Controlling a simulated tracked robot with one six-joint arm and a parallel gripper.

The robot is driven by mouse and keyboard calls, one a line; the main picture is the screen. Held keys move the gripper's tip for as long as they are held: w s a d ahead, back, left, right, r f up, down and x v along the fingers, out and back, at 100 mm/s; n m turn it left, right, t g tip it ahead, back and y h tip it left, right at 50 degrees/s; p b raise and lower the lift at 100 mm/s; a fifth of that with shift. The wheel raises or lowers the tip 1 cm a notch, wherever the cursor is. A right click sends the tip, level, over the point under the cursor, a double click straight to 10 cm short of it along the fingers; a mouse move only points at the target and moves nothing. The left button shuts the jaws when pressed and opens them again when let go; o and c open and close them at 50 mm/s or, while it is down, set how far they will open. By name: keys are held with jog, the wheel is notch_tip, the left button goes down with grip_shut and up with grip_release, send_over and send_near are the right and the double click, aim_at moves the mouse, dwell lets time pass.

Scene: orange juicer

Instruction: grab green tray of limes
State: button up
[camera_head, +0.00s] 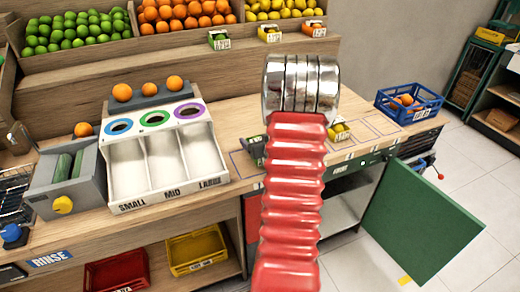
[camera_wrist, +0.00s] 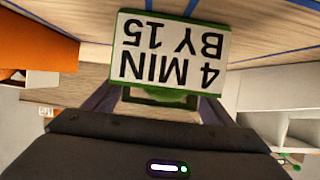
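A green tray (camera_wrist: 116,52) fills the middle of the wrist view, with an upside-down card reading "4 MIN BY 15". A bit of green lime (camera_wrist: 176,99) shows below the card. The dark fingers of my gripper (camera_wrist: 160,103) stand apart at the two sides of this tray; whether they press on it is unclear. In the head view, part of a green tray (camera_head: 254,152) shows on the counter beside my red arm; the arm hides the rest and my gripper. Another small green tray of limes (camera_head: 219,41) stands on the upper ledge.
A yellow tray (camera_head: 340,133) sits right of my arm among outlined spots on the counter. A blue crate (camera_head: 408,104) stands at the right end. The white sorter (camera_head: 160,150) is left. A green door (camera_head: 420,222) hangs open below.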

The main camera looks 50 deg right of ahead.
jog(key=c, duration=1)
jog(key=shift+r, duration=0.1)
jog(key=shift+r, duration=4.95)
